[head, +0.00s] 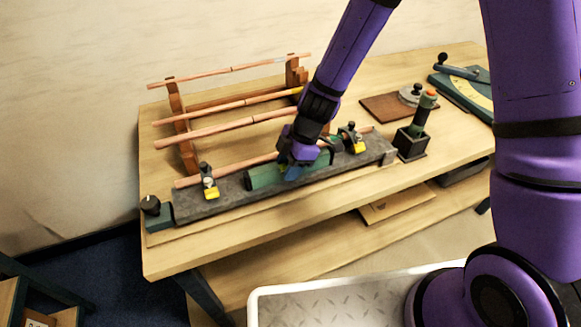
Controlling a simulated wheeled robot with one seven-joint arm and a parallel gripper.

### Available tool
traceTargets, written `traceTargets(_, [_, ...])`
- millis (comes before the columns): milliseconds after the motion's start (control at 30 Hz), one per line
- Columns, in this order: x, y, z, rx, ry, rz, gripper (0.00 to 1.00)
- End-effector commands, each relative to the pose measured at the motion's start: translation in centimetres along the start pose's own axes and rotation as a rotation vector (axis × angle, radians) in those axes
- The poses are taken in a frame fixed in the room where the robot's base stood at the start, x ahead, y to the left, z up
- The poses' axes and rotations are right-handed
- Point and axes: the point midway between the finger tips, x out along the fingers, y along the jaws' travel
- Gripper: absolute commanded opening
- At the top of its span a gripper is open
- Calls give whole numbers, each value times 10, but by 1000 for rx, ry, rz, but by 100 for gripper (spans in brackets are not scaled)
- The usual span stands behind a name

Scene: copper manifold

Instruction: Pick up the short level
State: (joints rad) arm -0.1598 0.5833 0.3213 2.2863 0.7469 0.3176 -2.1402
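A green bar-shaped body (264,178), which looks like the short level, lies lengthwise on a long dark grey beam (225,199) on the workbench. Its right part shows beyond my gripper. My gripper (291,172) is pointed down at the middle of the green body, and its blue fingertips overlap it in the head view. The fingers hide that middle part. I cannot tell whether they touch it, or whether they are open or shut.
Clamps with yellow parts (211,193) stand on the beam on both sides. Copper pipes (215,131) rest on a wooden rack (185,140) behind. A dark holder (411,145) with a green-handled tool stands to the right. Bare bench (230,226) lies in front.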

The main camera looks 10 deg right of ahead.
Motion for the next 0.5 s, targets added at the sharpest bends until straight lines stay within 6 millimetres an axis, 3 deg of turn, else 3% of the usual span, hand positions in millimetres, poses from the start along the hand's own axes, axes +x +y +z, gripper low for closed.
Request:
traceTargets(267, [3, 0, 0, -1, 0, 1, 38])
traceTargets(433, [3, 0, 0, -1, 0, 1, 2])
traceTargets(500, [2, 0, 0, -1, 0, 1, 0])
